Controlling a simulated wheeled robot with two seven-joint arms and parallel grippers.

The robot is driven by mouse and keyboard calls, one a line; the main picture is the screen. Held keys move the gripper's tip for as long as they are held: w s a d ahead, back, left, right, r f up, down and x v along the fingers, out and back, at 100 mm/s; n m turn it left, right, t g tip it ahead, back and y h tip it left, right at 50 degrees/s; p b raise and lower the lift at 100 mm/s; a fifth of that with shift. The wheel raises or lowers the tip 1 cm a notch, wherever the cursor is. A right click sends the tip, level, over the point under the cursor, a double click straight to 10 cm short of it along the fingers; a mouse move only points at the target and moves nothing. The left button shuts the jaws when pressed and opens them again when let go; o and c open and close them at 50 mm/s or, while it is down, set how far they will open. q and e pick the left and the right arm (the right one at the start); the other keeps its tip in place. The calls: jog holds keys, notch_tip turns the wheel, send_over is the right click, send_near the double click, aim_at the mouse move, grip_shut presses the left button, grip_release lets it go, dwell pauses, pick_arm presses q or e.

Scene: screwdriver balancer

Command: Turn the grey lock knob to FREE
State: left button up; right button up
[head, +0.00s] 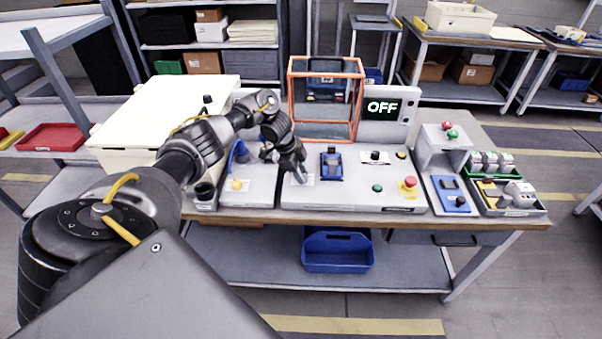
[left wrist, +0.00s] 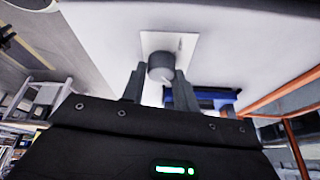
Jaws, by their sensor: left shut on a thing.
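The grey lock knob (left wrist: 160,65) shows in the left wrist view as a round knob with a light mark, on a white label plate (left wrist: 186,45). My left gripper (left wrist: 156,82) is shut on it, with one finger on each side. In the head view my left gripper (head: 301,178) reaches down to the left part of the light grey console (head: 345,195) and hides the knob there. Which way the knob points on its label cannot be read. My right gripper is not in view.
A blue fixture (head: 331,165) stands just right of my left gripper. An orange-framed guard (head: 357,100) and a screen reading OFF (head: 382,107) stand behind. A red stop button (head: 408,187) is at the right. A white box (head: 130,128) stands at the left.

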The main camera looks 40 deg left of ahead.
pick_arm(q)
jog(key=shift+s, duration=0.1)
dwell(0.4)
jog(key=o, duration=1)
jog(key=shift+a+r, duration=0.15)
jog(key=shift+r, duration=0.2)
jog(key=p+v, duration=0.1)
jog(key=v, duration=0.9)
